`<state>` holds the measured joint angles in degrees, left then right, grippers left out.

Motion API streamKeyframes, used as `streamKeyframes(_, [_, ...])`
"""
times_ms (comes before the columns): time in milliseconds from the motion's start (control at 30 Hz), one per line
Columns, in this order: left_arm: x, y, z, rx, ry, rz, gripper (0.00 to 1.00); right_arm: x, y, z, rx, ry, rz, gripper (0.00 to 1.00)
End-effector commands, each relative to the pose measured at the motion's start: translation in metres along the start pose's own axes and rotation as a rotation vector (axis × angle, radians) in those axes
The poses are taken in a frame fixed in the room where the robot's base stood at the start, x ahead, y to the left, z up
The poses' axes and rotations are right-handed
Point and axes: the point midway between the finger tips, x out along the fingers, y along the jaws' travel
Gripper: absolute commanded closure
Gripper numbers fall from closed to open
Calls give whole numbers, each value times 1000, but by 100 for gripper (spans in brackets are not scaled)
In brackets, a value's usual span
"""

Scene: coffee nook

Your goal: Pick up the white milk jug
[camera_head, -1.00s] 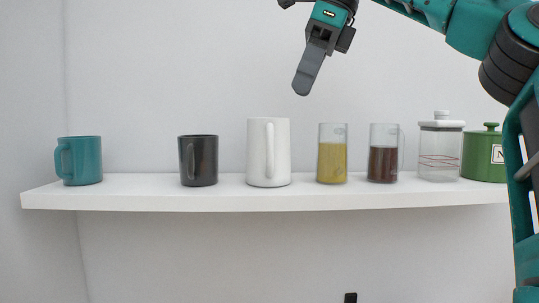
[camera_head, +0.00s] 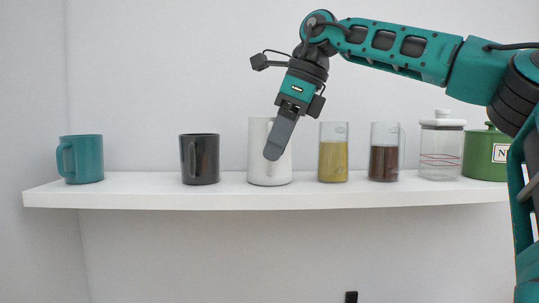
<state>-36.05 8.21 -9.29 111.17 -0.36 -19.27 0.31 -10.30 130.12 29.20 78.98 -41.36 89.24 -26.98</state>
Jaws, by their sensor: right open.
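The white milk jug (camera_head: 258,150) stands upright near the middle of the white shelf (camera_head: 130,194), taller than the dark mug to its left. My right gripper (camera_head: 274,152) comes down from above and is in front of the jug in the picture. Its finger hides the jug's right part and most of its handle. The fingers overlap from this side, so I see one finger clearly; the gripper is open. I cannot tell whether it touches the jug. My left gripper is not in view.
Left of the jug stand a black mug (camera_head: 200,160) and a teal mug (camera_head: 81,158). Close on its right are a glass with yellow contents (camera_head: 333,158) and a glass with dark contents (camera_head: 384,160). Further right are a lidded glass jar (camera_head: 441,150) and a green canister (camera_head: 484,153).

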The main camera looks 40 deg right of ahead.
Motion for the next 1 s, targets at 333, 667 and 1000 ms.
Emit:
streamKeyframes(333, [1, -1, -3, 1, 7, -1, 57, 10, 0, 0, 0, -1, 0, 57])
streamKeyframes(667, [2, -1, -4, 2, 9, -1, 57, 9, 0, 0, 0, 0, 0, 88])
streamKeyframes(1000, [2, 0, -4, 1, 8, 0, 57, 9, 0, 0, 0, 0, 0, 100])
